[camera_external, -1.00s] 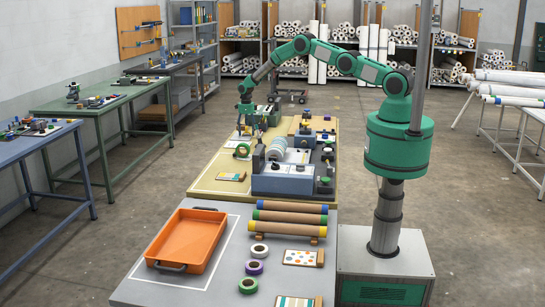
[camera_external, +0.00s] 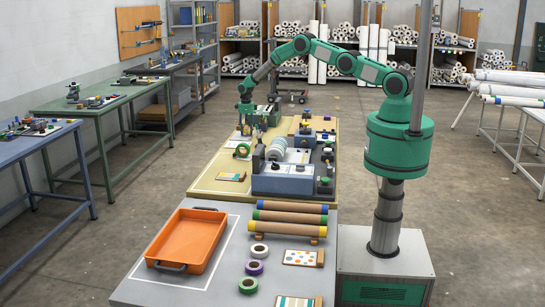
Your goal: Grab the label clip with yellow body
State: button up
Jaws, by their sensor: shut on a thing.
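My gripper (camera_external: 245,131) is at the far left part of the yellow-topped bench (camera_external: 215,186), pointing down close to the bench top. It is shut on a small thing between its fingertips. That thing is too small and too hidden at this distance to make out its shape or colour. I cannot tell the label clip with yellow body apart from the gripper in this view.
A blue-grey press with pale rollers (camera_external: 284,178) stands to the right. An orange tray (camera_external: 187,240) and several cardboard tubes (camera_external: 288,229) are on the nearer grey table.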

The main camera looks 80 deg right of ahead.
aim_at(248, 132)
jog(key=shift+r, duration=1.15)
jog(key=shift+s+a+r, duration=0.15)
jog(key=shift+s+r, duration=0.2)
jog(key=shift+r, duration=0.25)
jog(key=s+a, duration=0.2)
jog(key=s, duration=0.2)
jog(key=s+a+r, duration=0.1)
jog(key=s+a, duration=0.1)
jog(key=s, duration=0.3)
jog(key=s+a+b, duration=0.1)
jog(key=s+a, duration=0.1)
jog(key=s, duration=0.2)
jog(key=shift+s+a+r, duration=0.15)
jog(key=shift+s+r, duration=0.05)
jog(key=shift+s, duration=0.2)
